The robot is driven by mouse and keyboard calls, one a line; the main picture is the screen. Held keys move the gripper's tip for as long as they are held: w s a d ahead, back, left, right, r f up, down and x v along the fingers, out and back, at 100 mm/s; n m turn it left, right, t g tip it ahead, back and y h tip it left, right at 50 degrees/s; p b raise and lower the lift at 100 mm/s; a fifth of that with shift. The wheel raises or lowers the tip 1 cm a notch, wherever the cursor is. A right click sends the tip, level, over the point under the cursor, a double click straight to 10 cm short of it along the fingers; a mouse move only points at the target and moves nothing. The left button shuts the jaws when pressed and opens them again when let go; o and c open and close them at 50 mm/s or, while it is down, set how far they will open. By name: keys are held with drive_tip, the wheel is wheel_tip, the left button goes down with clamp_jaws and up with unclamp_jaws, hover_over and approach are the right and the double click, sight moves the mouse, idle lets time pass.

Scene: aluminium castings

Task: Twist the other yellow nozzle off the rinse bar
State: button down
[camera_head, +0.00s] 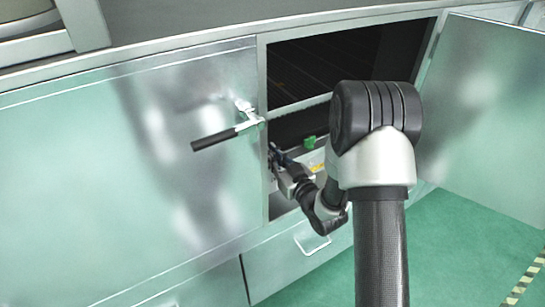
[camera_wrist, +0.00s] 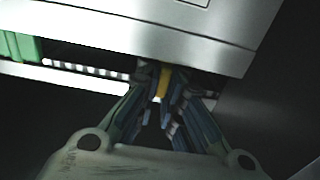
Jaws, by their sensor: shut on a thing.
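My gripper (camera_wrist: 163,98) reaches up in the wrist view, its blue-grey fingers closed on a small yellow nozzle (camera_wrist: 163,80). The nozzle shows between the fingertips, below the edge of a pale metal housing. Its attachment to the rinse bar is hidden by the fingers and shadow. A pale bar with a row of dark marks (camera_wrist: 90,69) runs left of the fingertips; I cannot tell whether it is the rinse bar. In the head view my gripper (camera_head: 276,156) is inside the open cabinet, by its left edge, and the nozzle cannot be made out.
A green part (camera_wrist: 20,47) lies left of my gripper; a green part also shows in the cabinet (camera_head: 309,142). The left door (camera_head: 120,160), with a black-handled lever (camera_head: 215,139), is shut. The right door (camera_head: 485,110) stands open. A drawer (camera_head: 300,255) is below.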

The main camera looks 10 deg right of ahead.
drive_tip(key=shift+w+r+p, duration=0.1)
drive_tip(key=shift+r+p, duration=0.2)
drive_tip(key=shift+r, duration=0.2)
idle(0.3)
drive_tip(key=shift+r, duration=0.55)
drive_tip(key=shift+r+p, duration=0.25)
drive_tip(key=shift+p, duration=0.15)
drive_tip(key=shift+r+p, duration=1.15)
drive_tip(key=shift+r, duration=1.05)
